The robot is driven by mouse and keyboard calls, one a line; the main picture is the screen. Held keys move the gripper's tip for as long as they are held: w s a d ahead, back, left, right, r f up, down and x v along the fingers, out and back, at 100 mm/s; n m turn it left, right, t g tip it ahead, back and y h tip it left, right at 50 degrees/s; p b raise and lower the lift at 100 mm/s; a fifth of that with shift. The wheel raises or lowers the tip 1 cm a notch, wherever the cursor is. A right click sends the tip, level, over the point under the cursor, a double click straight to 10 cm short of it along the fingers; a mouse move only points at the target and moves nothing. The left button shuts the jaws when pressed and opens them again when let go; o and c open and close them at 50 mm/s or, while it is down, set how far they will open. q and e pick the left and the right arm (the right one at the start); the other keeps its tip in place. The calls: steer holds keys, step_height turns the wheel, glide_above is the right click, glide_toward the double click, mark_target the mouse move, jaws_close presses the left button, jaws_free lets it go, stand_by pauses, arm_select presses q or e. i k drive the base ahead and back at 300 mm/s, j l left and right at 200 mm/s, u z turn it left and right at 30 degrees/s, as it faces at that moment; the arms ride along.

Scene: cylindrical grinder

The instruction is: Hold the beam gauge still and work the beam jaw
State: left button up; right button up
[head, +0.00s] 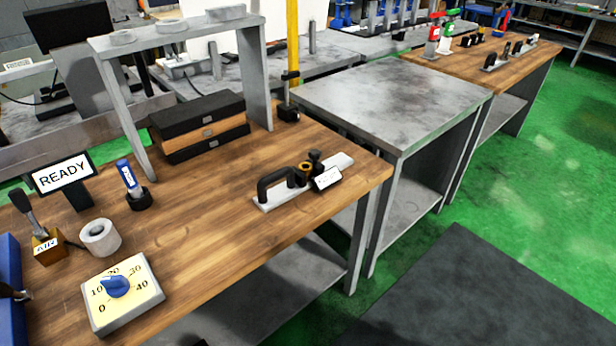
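The beam gauge (303,183) appears to be the device lying on the wooden bench near its right end. It has a light grey beam (340,163), a black arched handle (274,183) at its left, dark knobs with a brass-coloured ring in the middle, and a small white display (327,178) facing forward. I cannot tell which part is the beam jaw or how far it stands open. Neither of my grippers is in view, and nothing touches the gauge.
The wooden bench (200,240) also holds a dial box (122,292), a white roll (100,237), an AIR lever (44,240), a READY sign (63,174), stacked black cases (200,125) and a grey shelf frame (125,110). A grey table (395,100) stands to the right. Bench space around the gauge is clear.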

mark_target(314, 155)
steer(key=i+l+u, duration=0.7)
steer(key=l+u, duration=0.2)
steer(key=l, duration=0.2)
steer(key=i+l+u, duration=0.25)
steer(key=l, duration=0.15)
steer(key=l+u, duration=0.2)
steer(key=l, duration=0.15)
